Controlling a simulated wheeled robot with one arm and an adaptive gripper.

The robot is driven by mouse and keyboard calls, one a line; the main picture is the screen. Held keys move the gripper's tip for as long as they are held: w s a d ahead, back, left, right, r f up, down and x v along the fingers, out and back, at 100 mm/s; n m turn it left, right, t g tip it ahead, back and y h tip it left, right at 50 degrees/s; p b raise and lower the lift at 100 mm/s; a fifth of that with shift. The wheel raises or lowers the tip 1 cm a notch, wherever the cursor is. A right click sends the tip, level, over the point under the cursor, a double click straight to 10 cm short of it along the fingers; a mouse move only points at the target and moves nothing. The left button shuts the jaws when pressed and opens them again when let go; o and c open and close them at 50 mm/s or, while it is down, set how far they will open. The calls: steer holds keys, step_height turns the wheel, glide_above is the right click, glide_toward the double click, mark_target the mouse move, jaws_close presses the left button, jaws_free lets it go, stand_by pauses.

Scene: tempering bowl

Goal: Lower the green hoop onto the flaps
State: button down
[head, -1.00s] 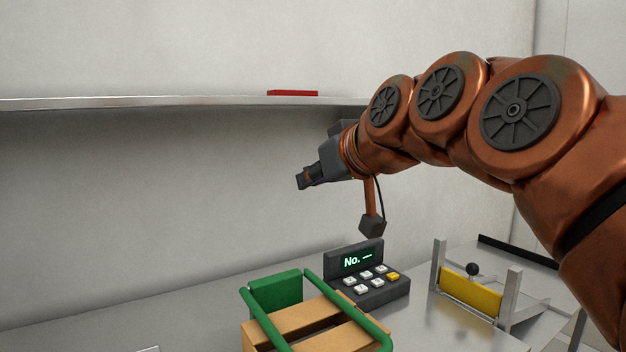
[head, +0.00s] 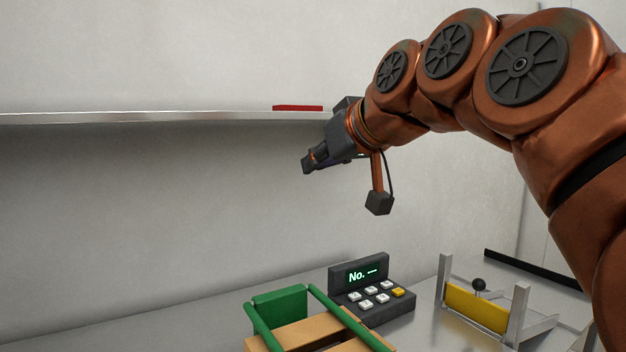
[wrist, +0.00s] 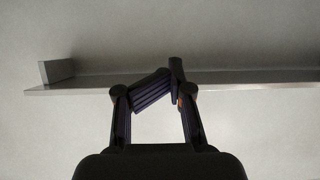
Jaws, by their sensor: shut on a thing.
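The green hoop (head: 347,316) is at the bottom of the head view, its two bars running over the tan flaps (head: 310,332) of a carton, with a green block (head: 280,303) at its far end. The near end is cut off by the frame, and I cannot tell whether the bars touch the flaps. My gripper (head: 308,165) is high above and apart from the hoop, in front of the wall.
A keypad (head: 372,290) with a lit "No." display stands behind the carton. A metal stand (head: 445,280) with a yellow plate (head: 476,307) and black knob is at right. A wall shelf (head: 150,117) bears a red bar (head: 298,108), close to my gripper. The counter's left is clear.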

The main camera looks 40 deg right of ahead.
steer(key=shift+r, duration=2.55)
